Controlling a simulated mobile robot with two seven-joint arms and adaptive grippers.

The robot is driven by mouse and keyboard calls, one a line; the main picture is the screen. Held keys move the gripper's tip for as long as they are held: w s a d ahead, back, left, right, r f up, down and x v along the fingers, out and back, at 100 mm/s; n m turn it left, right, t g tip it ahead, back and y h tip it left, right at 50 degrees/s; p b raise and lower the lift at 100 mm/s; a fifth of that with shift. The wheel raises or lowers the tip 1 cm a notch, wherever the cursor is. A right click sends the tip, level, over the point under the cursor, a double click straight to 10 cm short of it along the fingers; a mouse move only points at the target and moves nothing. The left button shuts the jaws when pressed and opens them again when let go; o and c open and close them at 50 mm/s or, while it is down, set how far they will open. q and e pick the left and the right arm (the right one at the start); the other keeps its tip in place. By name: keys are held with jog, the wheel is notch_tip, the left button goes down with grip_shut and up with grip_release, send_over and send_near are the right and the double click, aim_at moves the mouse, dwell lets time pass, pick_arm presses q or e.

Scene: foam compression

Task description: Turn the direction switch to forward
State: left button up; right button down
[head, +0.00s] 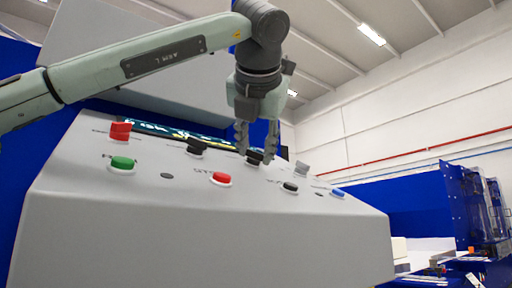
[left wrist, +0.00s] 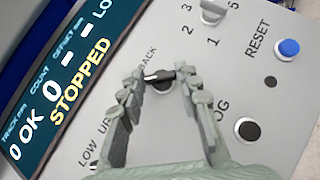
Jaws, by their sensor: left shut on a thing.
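The direction switch is a small black knob (head: 255,157) on the sloped grey console, with the word BACK beside it in the left wrist view. There the knob (left wrist: 160,80) sits between my fingers, and a pale mark shows at its left end. Its other label is hidden, so I cannot tell its exact setting. My left gripper (head: 257,150) points down and is shut on the knob; it also shows in the left wrist view (left wrist: 160,76). My right gripper is not in view.
The console (head: 200,235) also carries a red button (head: 221,179), a green button (head: 122,163), a red switch (head: 120,130), another black knob (head: 196,147), a black button (head: 290,187), a grey selector (head: 301,169) and a blue reset button (left wrist: 288,48). The screen (left wrist: 60,75) reads STOPPED.

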pick_arm(q)
jog(key=o, duration=1.1)
jog(key=v, duration=1.2)
